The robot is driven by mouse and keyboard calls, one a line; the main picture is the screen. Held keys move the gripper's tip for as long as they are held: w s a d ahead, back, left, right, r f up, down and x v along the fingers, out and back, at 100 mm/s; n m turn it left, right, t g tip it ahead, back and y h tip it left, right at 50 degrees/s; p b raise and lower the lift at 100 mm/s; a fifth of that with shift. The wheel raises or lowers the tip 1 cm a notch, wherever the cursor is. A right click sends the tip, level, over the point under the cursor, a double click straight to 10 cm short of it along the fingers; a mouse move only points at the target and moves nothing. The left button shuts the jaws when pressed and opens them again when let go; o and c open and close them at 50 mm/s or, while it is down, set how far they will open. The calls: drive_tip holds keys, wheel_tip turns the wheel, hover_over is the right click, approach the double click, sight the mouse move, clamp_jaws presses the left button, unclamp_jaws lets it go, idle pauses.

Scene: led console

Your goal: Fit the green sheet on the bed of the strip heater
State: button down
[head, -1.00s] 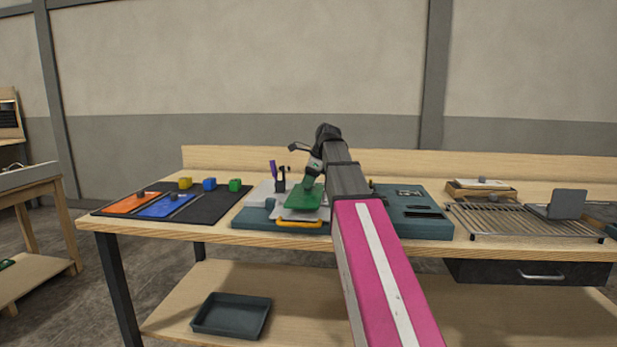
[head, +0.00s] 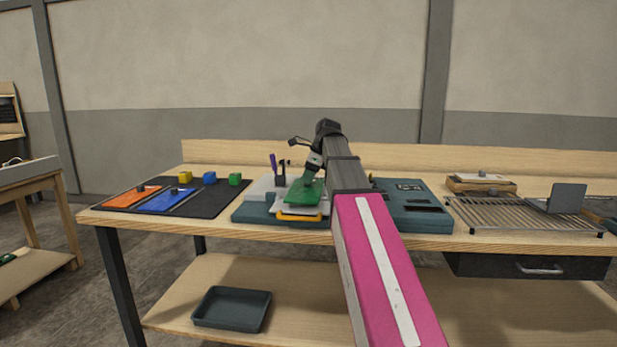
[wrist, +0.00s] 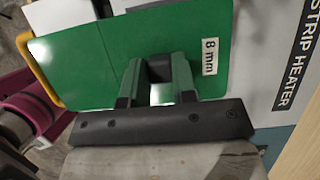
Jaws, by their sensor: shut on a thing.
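The green sheet (head: 304,191) is in my gripper over the light grey bed of the strip heater (head: 285,210). In the wrist view the green sheet (wrist: 95,60) carries an "8 mm" label, and my gripper (wrist: 160,72) is shut on the dark knob on it. The strip heater (wrist: 300,50) shows its name on a pale face at the right. The sheet looks tilted in the head view. Whether it touches the bed, I cannot tell. Part of the bed is hidden under the sheet.
An orange sheet (head: 130,196) and a blue sheet (head: 166,201) lie on a dark mat (head: 212,204) at the left, with small coloured blocks behind. A yellow handle (head: 300,217) is at the heater's front. A wire rack (head: 515,216) stands at the right.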

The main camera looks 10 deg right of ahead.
drive_tip(key=shift+f, duration=1)
idle(0.9)
drive_tip(key=c, duration=0.8)
unclamp_jaws()
drive_tip(key=shift+c, duration=0.2)
drive_tip(key=v, duration=1)
drive_tip(key=shift+r, duration=0.4)
drive_tip(key=shift+d, duration=0.1)
